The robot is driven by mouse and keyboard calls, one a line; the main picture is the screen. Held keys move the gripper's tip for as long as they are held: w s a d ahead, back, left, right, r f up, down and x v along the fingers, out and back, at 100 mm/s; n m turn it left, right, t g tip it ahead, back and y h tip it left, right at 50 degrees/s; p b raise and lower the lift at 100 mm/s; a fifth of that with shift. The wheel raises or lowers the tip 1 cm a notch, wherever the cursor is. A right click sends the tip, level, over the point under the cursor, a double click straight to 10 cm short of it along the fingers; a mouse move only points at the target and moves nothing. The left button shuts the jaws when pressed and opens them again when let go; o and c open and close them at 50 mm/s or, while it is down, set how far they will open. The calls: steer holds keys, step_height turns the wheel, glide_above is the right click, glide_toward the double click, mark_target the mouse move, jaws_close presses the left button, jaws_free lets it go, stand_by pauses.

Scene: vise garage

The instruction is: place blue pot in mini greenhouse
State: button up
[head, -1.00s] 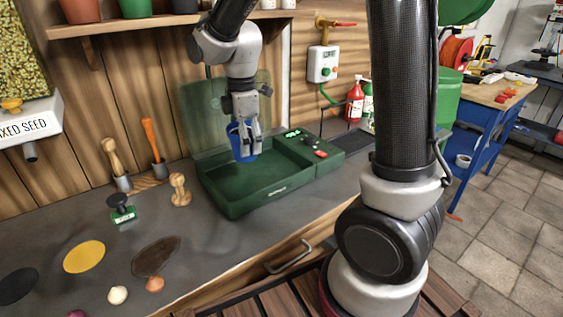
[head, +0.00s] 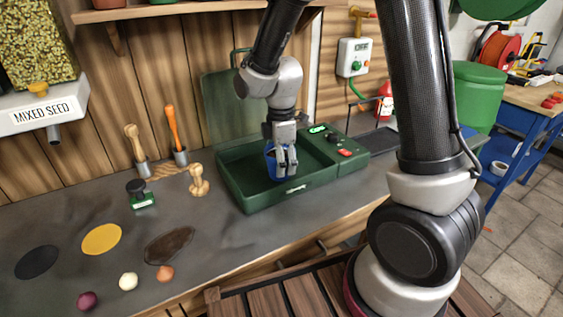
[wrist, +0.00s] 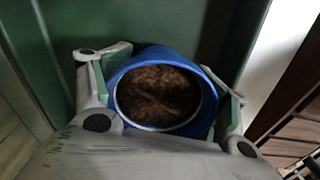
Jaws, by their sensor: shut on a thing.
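The blue pot (wrist: 135,65), filled with brown soil, is between the fingers of my gripper (wrist: 165,100) in the wrist view. My gripper is shut on it, one finger on each side. In the head view my gripper (head: 283,168) points down into the green mini greenhouse (head: 247,193), with the blue pot (head: 270,161) inside its walls, near the front wall. I cannot tell whether the pot's base touches the tray floor.
A control panel (head: 337,150) with a lit display is at the greenhouse's right end. Wooden-handled tools (head: 175,135), a wooden stamp (head: 198,181) and a green-based stamp (head: 140,194) stand to the left. Coloured discs (head: 101,239) and bulbs (head: 128,281) lie on the counter's front left.

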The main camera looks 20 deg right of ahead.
steer(key=o, duration=1.4)
steer(key=shift+f, duration=0.1)
step_height(320, 180, up, 12)
steer(key=shift+w+f, duration=0.1)
steer(key=shift+f, duration=0.05)
steer(key=s+d+r+m+t, duration=0.1)
steer(key=s+d+r+m, duration=0.2)
steer(key=s+d+m, duration=0.2)
steer(key=s+d+r+m+t, duration=0.2)
steer(key=s+d+m, duration=0.3)
steer(key=s, duration=0.3)
steer(key=s+d+r+m+t, duration=0.1)
steer(key=s+d+r+m, duration=0.3)
steer(key=s+d+m, duration=0.1)
steer(key=shift+s+d+r+m+t, duration=0.15)
steer(key=shift+s+m, duration=0.25)
steer(key=shift+m, duration=0.25)
steer(key=shift+s+a+m+t, duration=0.15)
steer(key=shift+s+m, duration=0.2)
steer(key=shift+m, duration=0.3)
steer(key=shift+d, duration=0.1)
